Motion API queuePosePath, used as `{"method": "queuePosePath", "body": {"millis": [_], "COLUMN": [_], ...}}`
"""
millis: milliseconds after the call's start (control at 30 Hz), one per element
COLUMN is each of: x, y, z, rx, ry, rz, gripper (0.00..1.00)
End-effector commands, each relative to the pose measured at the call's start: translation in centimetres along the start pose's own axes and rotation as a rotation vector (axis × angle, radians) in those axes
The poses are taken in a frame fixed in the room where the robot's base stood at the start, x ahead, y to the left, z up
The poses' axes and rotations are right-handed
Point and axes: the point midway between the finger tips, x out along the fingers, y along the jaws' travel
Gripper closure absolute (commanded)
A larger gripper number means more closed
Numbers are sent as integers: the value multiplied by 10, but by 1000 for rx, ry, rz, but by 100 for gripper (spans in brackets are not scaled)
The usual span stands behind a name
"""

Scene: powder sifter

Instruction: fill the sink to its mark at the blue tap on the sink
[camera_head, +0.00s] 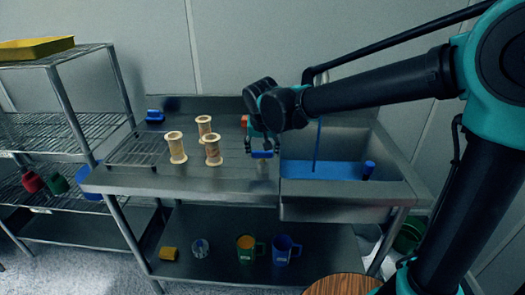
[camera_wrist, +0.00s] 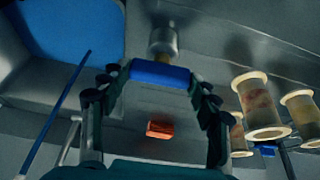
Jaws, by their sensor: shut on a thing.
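The steel sink (camera_head: 335,212) is in the right part of the counter in the head view. Blue water (camera_head: 325,169) covers its bottom, and a thin blue stream (camera_head: 318,145) falls into it. A small blue cylinder (camera_head: 369,170) is in the sink at the right. No fill mark can be made out. My gripper (camera_head: 262,152) is at the sink's left edge, shut on the blue tap handle (camera_wrist: 160,74), which lies crosswise between the fingers in the wrist view. The stream (camera_wrist: 58,112) and water (camera_wrist: 70,30) show at the left there. The spout is hidden by my arm in the head view.
Several pale spools (camera_head: 213,150) stand on the counter left of my gripper, beside a wire rack (camera_head: 135,150). A red-orange block (camera_wrist: 160,128) is near the handle. Mugs (camera_head: 284,249) stand on the lower shelf. A wire shelf unit (camera_head: 60,120) is at the left.

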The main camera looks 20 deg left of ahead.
Motion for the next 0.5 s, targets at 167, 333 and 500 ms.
{"method": "queuePosePath", "body": {"millis": [167, 333, 500], "x": [0, 0, 0], "y": [1, 1, 1], "z": [0, 0, 0], "rx": [-86, -120, -119], "ry": [-1, 0, 0], "rz": [-37, -49, -49], "gripper": [67, 67, 67]}}
